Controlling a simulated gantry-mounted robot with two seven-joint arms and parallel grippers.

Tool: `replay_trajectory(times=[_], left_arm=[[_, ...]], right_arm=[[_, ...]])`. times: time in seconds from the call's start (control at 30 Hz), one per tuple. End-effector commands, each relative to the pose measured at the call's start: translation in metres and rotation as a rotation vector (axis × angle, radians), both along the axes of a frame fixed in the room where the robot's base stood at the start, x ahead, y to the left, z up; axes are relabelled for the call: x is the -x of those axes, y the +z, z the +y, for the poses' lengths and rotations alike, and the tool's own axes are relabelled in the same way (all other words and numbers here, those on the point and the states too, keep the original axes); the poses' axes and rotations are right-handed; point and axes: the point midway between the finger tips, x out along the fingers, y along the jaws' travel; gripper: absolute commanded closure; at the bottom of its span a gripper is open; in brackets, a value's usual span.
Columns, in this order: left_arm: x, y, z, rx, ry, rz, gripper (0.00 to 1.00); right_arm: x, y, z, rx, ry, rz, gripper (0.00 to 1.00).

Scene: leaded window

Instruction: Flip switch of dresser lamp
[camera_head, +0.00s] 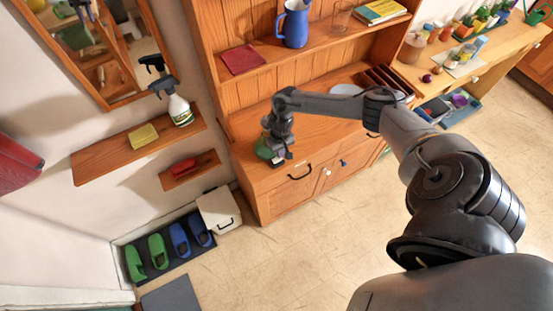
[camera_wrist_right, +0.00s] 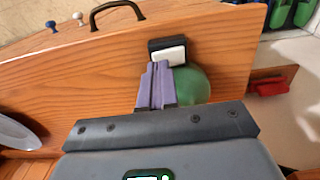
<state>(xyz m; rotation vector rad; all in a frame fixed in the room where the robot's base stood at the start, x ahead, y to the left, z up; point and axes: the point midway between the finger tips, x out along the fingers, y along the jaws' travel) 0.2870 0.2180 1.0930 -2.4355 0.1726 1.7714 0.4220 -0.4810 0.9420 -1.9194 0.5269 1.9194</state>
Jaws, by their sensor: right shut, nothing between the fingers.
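The dresser lamp shows as a green rounded part (camera_head: 263,150) on the left end of the dresser top (camera_wrist_right: 70,90), largely hidden behind my right gripper. In the right wrist view the green part (camera_wrist_right: 193,85) is beside the fingers. A white rocker switch in a black housing (camera_wrist_right: 168,53) lies just beyond the fingertips. My right gripper (camera_head: 279,158) is over the dresser's front left corner. Its purple fingers (camera_wrist_right: 158,68) are shut with nothing between them, pointing at the switch. I cannot tell whether they touch it. My left gripper is not in view.
A white plate (camera_head: 346,89) lies farther right on the dresser top. A wall shelf holds a spray bottle (camera_head: 179,108). The floor in front is clear.

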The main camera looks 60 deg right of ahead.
Motion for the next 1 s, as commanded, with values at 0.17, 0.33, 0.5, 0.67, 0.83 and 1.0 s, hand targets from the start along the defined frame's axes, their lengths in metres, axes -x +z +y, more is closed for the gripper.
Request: replay_trajectory(times=[0.17,0.33,0.5,0.67,0.83,1.0], left_arm=[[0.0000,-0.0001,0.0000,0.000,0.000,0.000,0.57],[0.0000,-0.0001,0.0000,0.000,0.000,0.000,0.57],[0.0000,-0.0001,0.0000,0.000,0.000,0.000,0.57],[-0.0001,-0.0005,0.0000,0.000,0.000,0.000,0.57],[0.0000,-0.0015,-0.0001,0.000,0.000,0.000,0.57],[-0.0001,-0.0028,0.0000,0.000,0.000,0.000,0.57]], right_arm=[[0.0001,0.0000,-0.0001,0.000,0.000,0.000,1.00],[0.0000,0.0000,0.0000,0.000,0.000,0.000,1.00],[0.0001,0.0000,-0.0001,0.000,0.000,0.000,1.00],[0.0000,-0.0006,0.0000,0.000,0.000,0.000,1.00],[0.0000,-0.0024,0.0001,0.000,0.000,0.000,1.00],[0.0000,-0.0050,0.0002,0.000,0.000,0.000,1.00]])
